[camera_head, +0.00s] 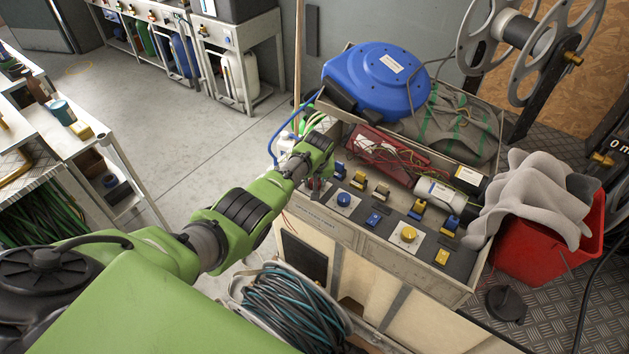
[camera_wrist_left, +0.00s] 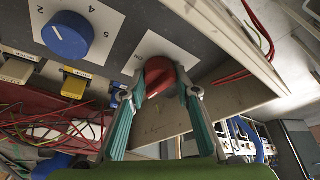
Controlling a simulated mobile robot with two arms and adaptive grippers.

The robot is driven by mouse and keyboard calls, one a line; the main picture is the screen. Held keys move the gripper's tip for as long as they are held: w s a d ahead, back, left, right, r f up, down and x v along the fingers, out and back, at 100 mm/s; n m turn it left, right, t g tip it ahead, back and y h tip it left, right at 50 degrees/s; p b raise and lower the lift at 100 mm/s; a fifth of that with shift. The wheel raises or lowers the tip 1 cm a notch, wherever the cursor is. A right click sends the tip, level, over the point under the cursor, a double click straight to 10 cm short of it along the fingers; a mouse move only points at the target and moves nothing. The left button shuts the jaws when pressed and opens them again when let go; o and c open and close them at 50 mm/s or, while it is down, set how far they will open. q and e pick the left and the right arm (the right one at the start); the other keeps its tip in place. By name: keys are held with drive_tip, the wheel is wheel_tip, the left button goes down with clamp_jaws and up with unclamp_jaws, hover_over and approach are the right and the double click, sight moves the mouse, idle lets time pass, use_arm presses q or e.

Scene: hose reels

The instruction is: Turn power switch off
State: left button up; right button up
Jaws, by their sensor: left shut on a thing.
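The power switch is a red rotary knob (camera_wrist_left: 160,76) on a white plate at the panel's edge, with a label that seems to read "ON" beside it. My left gripper (camera_wrist_left: 160,92) has its two teal-padded fingers on either side of this knob and is shut on it. In the head view my left gripper (camera_head: 317,186) is at the near left corner of the control panel (camera_head: 378,229), and the arm hides most of the red knob. My right gripper is not in view.
A blue dial (camera_head: 344,200) sits right of the gripper, and a yellow dial (camera_head: 408,234) sits farther along, among small blue and yellow switches. Behind are loose red wires (camera_head: 385,150) and a blue hose reel (camera_head: 375,80). A red bin (camera_head: 545,255) stands at the right.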

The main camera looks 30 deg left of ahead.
use_arm(q)
drive_tip(key=shift+w+d+n+y, duration=0.1)
drive_tip(key=shift+n+y, duration=0.2)
drive_tip(key=shift+n, duration=0.3)
drive_tip(key=shift+o, duration=0.2)
drive_tip(key=shift+r, duration=0.1)
drive_tip(key=o, duration=1.1)
drive_tip(key=shift+c, duration=0.2)
drive_tip(key=v, duration=1.2)
drive_tip(key=shift+w, duration=0.15)
